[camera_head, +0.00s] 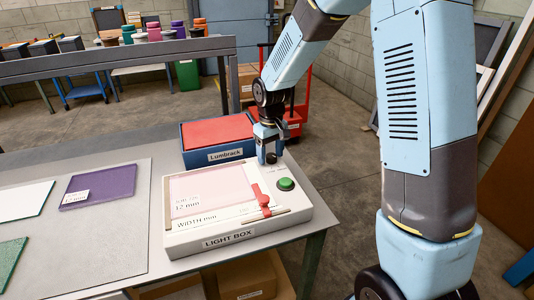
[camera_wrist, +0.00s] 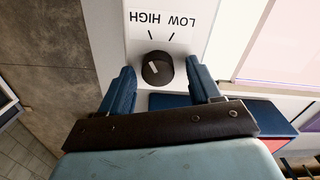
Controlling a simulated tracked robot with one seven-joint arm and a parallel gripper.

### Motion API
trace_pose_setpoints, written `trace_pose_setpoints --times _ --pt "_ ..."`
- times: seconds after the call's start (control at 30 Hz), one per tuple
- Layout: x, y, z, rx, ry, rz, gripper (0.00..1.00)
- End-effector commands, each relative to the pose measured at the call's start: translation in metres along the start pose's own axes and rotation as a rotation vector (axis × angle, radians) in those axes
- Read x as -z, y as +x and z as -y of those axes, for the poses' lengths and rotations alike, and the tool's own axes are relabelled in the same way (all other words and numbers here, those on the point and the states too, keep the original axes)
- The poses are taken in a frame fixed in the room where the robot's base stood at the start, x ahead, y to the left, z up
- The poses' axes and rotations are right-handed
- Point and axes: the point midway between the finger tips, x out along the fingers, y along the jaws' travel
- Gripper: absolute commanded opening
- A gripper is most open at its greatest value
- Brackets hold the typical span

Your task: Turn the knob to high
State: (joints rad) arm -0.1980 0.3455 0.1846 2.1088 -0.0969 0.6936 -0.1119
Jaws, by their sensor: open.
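The knob (camera_wrist: 157,69) is dark and round with a pale mark on its face, tilted toward the upper left in the wrist view. It sits on a white panel below two tick marks and the upside-down words LOW and HIGH (camera_wrist: 160,18). The left tick stands by HIGH, the right by LOW. My gripper (camera_wrist: 160,72) is open, with one blue finger on each side of the knob. Gaps show between the fingers and the knob. In the head view my gripper (camera_head: 269,157) points down at the back right of the light box (camera_head: 210,240); the knob is not clear there.
A green button (camera_head: 286,184) and a red slider (camera_head: 264,200) are on the light box near my gripper. A blue box with a red top (camera_head: 215,133) stands behind. Purple (camera_head: 98,187), white and green sheets lie on the mat to the left.

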Motion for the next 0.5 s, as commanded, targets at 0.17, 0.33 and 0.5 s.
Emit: trace_pose_setpoints --times 0.17,0.33,0.5 --pt "0.000 -0.011 0.000 -0.001 0.001 -0.002 0.63" --pt "0.000 -0.039 -0.001 -0.001 0.002 -0.004 0.63" --pt "0.000 -0.073 0.000 -0.002 0.001 -0.004 0.63"
